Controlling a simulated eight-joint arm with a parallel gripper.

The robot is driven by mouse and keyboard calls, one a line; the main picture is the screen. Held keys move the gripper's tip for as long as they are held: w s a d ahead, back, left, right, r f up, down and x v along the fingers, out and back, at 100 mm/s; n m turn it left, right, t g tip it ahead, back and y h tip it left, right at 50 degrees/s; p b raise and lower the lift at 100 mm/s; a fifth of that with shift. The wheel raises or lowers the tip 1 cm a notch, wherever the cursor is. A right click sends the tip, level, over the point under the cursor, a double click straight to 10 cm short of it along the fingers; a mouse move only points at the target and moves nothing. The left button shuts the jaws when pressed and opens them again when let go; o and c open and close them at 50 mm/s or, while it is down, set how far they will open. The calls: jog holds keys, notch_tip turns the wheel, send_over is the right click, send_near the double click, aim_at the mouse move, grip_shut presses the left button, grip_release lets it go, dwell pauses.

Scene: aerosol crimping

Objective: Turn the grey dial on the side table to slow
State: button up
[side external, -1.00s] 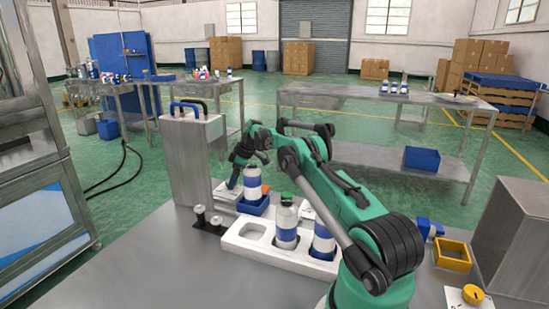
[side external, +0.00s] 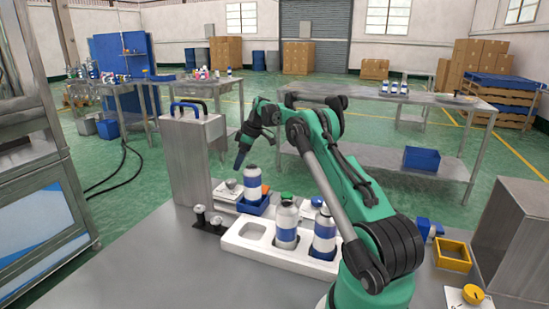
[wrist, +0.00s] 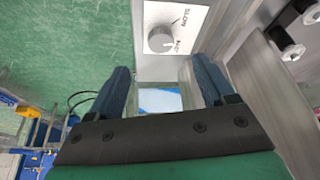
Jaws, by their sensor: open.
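The grey dial (wrist: 160,38) sits on a white plate (wrist: 193,14) at the top of the wrist view. The word SLOW is printed at the plate's upper right; a second label right beside the dial is hard to read. I cannot clearly tell which mark the dial points to. In the side view the dial (side external: 231,183) is small, on its white plate left of a blue tray. My gripper (wrist: 162,75) is open and empty, its two dark blue fingers apart and clear of the dial. In the side view my gripper (side external: 239,166) hangs above and behind the dial.
A white and blue can (side external: 252,184) stands in the blue tray (side external: 254,208). A white rack (side external: 262,256) holds two more cans in front. A tall metal box (side external: 187,160) stands left of the dial, with two small knobs (side external: 200,217) before it.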

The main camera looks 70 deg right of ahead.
aim_at(231, 181)
notch_tip(231, 181, up, 5)
jog(key=s+a+m+h, duration=0.2)
jog(key=m, duration=0.2)
jog(key=x, duration=1.2)
jog(key=shift+w, duration=0.15)
